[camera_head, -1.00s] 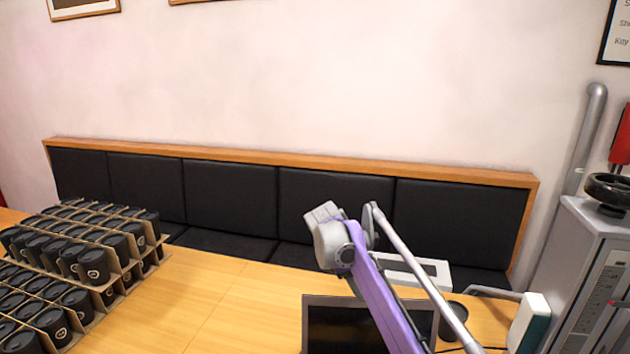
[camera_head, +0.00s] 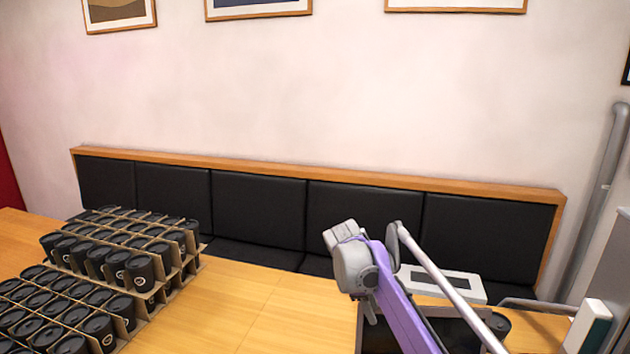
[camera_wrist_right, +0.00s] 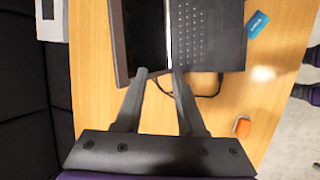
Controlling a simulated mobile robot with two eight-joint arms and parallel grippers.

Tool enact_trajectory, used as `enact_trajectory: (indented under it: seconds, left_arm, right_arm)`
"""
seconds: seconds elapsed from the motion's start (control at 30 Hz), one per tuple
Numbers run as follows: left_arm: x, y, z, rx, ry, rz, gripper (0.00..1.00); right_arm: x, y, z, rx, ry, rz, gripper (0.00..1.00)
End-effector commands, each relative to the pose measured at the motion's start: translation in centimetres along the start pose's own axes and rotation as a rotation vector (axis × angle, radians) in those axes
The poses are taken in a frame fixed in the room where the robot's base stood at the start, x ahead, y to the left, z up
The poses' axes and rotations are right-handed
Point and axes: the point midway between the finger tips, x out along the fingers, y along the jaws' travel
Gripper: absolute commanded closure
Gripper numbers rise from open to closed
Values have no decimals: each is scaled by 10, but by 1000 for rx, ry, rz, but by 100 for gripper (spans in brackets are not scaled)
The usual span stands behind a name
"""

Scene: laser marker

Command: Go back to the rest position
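My right gripper (camera_wrist_right: 160,75) is open and empty in the right wrist view. Its two dark fingertips are apart and point toward the edge of an open laptop (camera_wrist_right: 205,35). I cannot tell how far above the table they are. In the head view my right arm rises from the lower right with a bent grey joint at its top. The gripper there is mostly hidden behind the arm. My left gripper shows in neither view.
Stacked cardboard trays of black cups (camera_head: 110,260) stand on the wooden table (camera_head: 240,300) at left. A white box (camera_head: 445,285) and black cup (camera_head: 497,325) are near my right arm. A blue card (camera_wrist_right: 257,24) and orange item (camera_wrist_right: 242,126) lie near the laptop.

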Motion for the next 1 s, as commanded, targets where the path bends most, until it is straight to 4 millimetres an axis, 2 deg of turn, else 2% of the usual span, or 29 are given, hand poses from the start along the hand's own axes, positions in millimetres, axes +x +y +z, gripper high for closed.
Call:
enact_trajectory:
  seconds: [0.17, 0.27, 0.47, 0.67, 0.8, 0.9, 1.0]
  left_arm:
    - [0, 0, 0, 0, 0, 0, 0]
    - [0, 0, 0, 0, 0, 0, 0]
    - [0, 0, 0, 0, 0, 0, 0]
    - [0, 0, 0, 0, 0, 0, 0]
    - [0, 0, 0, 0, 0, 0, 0]
    - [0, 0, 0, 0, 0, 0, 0]
    - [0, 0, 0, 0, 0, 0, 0]
  right_arm:
    - [-8, -33, 28, 182, 69, 15, 61]
    - [-10, -61, 44, 314, 121, 21, 61]
    - [-2, -134, 75, 617, 241, 22, 61]
    - [24, -218, 94, 929, 365, 3, 61]
    - [50, -272, 100, 1129, 446, -20, 61]
    - [66, -302, 102, 1238, 490, -36, 61]
    - [77, -320, 101, 1309, 520, -48, 61]
